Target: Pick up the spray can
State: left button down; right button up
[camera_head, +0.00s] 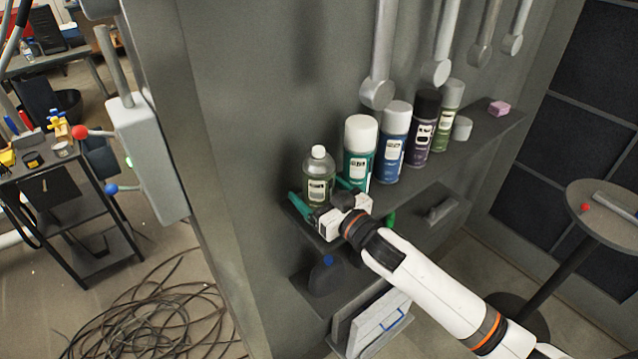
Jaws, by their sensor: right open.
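Several cans stand upright in a row on a grey shelf (424,172). At the left end is a short olive-green bottle with a white cap (319,170). To its right are a teal spray can (359,150), a blue spray can (393,143), a dark purple can (422,127) and a green can (447,112). My right gripper (322,196) is open in front of the bottle. One green finger is at the bottle's left, the other between it and the teal can. Contact cannot be told. My left gripper is out of view.
A pink block (499,108) and a small grey cylinder (462,128) are also on the shelf. Grey rods hang above the cans. A round table (606,222) stands at right. Coiled cables (155,318) lie on the floor at lower left.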

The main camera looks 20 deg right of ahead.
jog(key=shift+x, duration=0.95)
jog(key=shift+s+d, duration=0.1)
jog(key=shift+c, duration=0.6)
jog(key=shift+r, duration=0.1)
jog(key=c, duration=1.1)
